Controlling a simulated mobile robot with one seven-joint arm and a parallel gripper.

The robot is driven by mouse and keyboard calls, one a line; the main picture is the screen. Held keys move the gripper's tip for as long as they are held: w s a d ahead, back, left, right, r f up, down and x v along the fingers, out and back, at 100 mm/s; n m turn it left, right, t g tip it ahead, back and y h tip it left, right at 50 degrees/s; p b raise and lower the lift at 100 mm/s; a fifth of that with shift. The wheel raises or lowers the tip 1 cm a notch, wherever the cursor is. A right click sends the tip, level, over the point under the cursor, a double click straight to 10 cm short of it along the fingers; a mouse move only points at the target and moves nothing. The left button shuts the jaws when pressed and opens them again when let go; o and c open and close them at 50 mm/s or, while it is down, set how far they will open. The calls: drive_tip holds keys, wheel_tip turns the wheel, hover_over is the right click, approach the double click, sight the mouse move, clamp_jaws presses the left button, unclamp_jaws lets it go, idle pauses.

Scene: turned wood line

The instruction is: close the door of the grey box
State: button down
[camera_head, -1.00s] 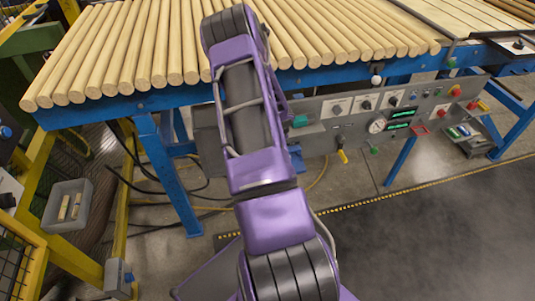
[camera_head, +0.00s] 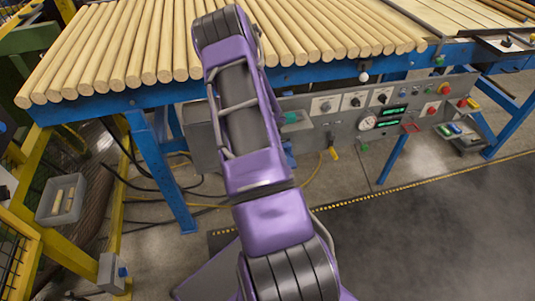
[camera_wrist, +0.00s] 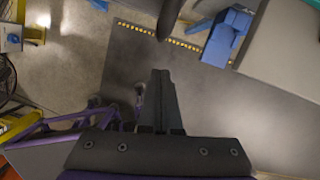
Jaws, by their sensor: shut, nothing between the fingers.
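A grey box (camera_head: 199,138) hangs under the blue-framed table, left of the control panel, in the head view. My purple arm covers its right part, and I cannot make out its door or how far it stands open. My gripper is hidden behind the arm in the head view. In the wrist view my gripper (camera_wrist: 160,92) is shut and empty, with dark floor behind its fingers. A large smooth grey-green surface (camera_wrist: 285,50) fills the upper right there, apart from the fingers in the picture. I cannot tell whether it belongs to the box.
Wooden rods (camera_head: 150,45) cover the table. A grey control panel (camera_head: 400,110) with knobs and displays hangs below it. A blue leg (camera_head: 165,180) stands under the table. A grey bin (camera_head: 62,202) holds wood pieces beside yellow rails. Dark floor (camera_head: 430,235) at the right is clear.

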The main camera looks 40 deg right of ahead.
drive_tip(key=v, duration=1)
drive_tip(key=shift+s+a+p, duration=0.15)
drive_tip(key=shift+s+p, duration=0.2)
drive_tip(key=shift+s, duration=0.05)
